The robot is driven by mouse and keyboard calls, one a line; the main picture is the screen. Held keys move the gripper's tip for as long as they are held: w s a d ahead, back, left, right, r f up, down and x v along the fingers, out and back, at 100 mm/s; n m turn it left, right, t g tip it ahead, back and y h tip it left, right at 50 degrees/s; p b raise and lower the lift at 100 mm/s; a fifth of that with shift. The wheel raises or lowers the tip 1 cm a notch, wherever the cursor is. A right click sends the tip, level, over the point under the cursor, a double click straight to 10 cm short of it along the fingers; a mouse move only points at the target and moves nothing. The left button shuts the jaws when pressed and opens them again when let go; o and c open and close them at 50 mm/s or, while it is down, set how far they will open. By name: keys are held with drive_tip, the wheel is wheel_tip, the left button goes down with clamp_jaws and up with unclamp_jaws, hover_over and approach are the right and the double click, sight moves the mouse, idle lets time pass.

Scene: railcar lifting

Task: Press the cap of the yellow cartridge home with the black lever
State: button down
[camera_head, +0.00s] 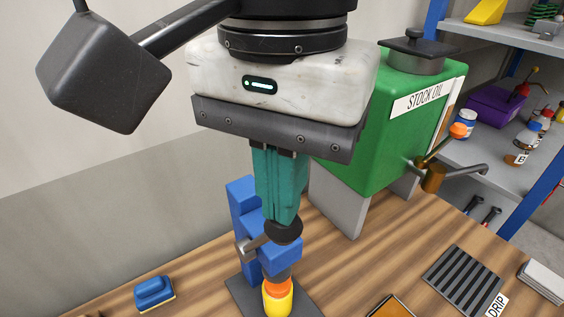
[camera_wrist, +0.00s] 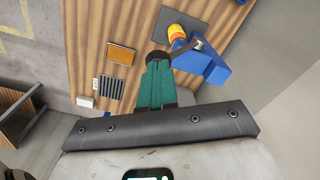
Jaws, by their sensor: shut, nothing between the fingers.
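The yellow cartridge (camera_head: 278,303) stands upright on the dark base plate of the blue press (camera_head: 241,197), with its orange cap (camera_head: 275,285) under a dark ram. The cartridge also shows in the wrist view (camera_wrist: 175,29), beside the blue press (camera_wrist: 214,70). The black lever's round knob (camera_head: 285,234) sticks out in front of the press on a metal shaft. My gripper (camera_head: 284,221) has teal fingers, shut and empty, pointing down with their tips at the top of the knob. In the wrist view the fingertips overlap the knob (camera_wrist: 157,60); whether they touch is unclear.
A green stock oil tank (camera_head: 385,135) with a brass tap (camera_head: 433,178) stands behind to the right. A drip grate (camera_head: 463,281) and an orange tray (camera_head: 392,306) lie right. Shelves (camera_head: 500,150) stand far right.

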sight(300, 234)
drive_tip(key=shift+f, duration=0.3)
drive_tip(key=shift+s+d+f, duration=0.7)
drive_tip(key=shift+s+f, duration=0.2)
drive_tip(key=shift+s, duration=0.15)
drive_tip(key=shift+a+f, duration=0.1)
drive_tip(key=shift+s+d+f+b, duration=0.5)
drive_tip(key=shift+s+d+f, duration=0.2)
drive_tip(key=shift+s+f, duration=0.3)
drive_tip(key=shift+f, duration=0.1)
